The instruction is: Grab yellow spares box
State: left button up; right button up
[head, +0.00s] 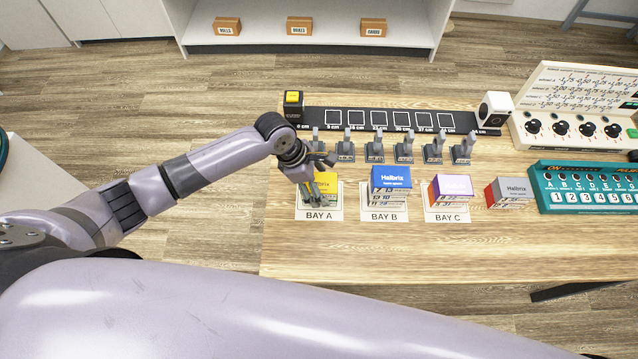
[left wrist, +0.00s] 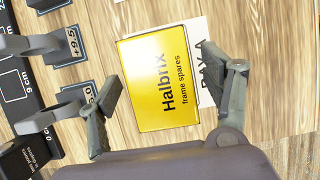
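The yellow spares box (head: 327,182) stands on the BAY A card (head: 320,214) at the left of the table. In the left wrist view its yellow top (left wrist: 158,80) reads "Halbrix frame spares". My left gripper (head: 320,178) is over this box and partly hides it in the head view. In the left wrist view the gripper (left wrist: 160,67) is open, with one finger to each side of the box top. I see no clear grip on the box, and cannot tell how far down the fingertips reach. My right gripper is not in view.
A blue box (head: 391,180), a purple box (head: 452,186) and a grey-red box (head: 508,191) stand to the right. Several grey levers (head: 375,150) stand behind the boxes, before a black marked strip (head: 300,122). The table front (head: 420,250) is clear.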

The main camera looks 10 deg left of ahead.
pick_arm(q)
jog(key=c, duration=1.2)
jog(key=shift+r, duration=0.15)
